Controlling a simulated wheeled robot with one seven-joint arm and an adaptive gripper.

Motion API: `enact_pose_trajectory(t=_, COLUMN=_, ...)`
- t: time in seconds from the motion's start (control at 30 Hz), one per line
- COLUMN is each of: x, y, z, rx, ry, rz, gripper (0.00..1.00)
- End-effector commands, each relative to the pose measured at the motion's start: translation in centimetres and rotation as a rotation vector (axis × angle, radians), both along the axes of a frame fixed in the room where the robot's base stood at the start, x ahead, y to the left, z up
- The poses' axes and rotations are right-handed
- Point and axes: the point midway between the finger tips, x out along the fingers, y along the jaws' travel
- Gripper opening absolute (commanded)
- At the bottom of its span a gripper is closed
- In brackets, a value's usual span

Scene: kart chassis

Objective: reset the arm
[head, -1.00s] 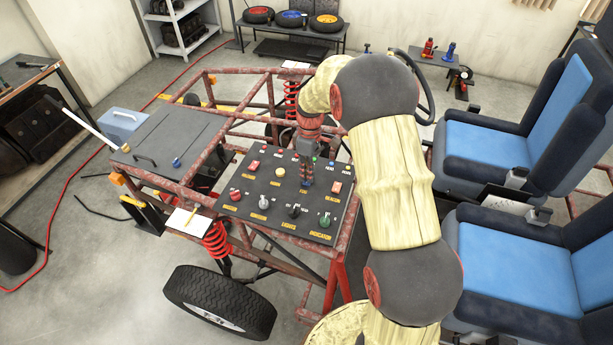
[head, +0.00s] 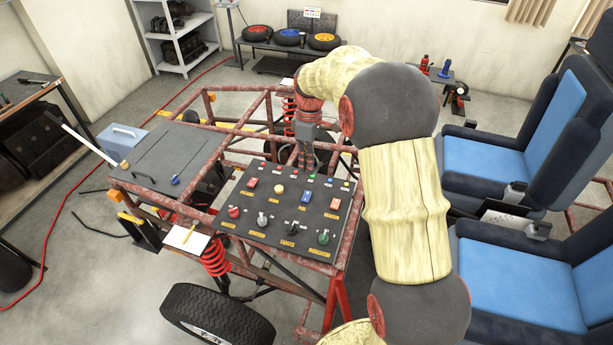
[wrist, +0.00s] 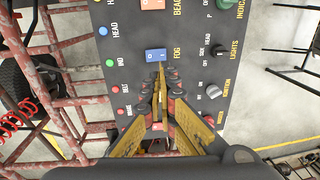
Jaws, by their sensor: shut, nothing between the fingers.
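My gripper (head: 306,160) hangs over the back edge of the dark control panel (head: 262,226) in the head view. In the wrist view its yellow and dark fingers (wrist: 159,80) are closed together with nothing between them. The fingertips show against the panel just below the blue FOG switch (wrist: 156,55). I cannot tell the exact gap to the panel, but the gripper looks raised above it. My arm bends over the right side of the panel and hides part of the frame behind it.
The rusty red kart frame (head: 225,153) surrounds the panel. Blue seats (head: 500,170) stand close to my arm on the right. A grey covered box top (head: 165,155) lies left of the panel. A wheel (head: 215,318) is below.

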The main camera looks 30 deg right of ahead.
Motion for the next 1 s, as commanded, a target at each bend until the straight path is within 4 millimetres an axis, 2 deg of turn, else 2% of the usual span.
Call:
enact_pose_trajectory(t=0.2, x=0.1, y=-0.1, z=1.0, rx=0.000, ry=0.000, rz=0.000, gripper=0.00)
enact_pose_trajectory(t=0.73, x=0.1, y=-0.1, z=0.9, rx=-0.001, ry=0.001, rz=-0.014, gripper=0.00)
enact_pose_trajectory(t=0.9, x=0.4, y=-0.2, z=0.8, rx=-0.015, ry=-0.005, rz=-0.135, gripper=0.00)
enact_pose_trajectory(t=1.0, x=-0.7, y=0.0, z=-0.6, rx=-0.024, ry=0.019, rz=-0.248, gripper=0.00)
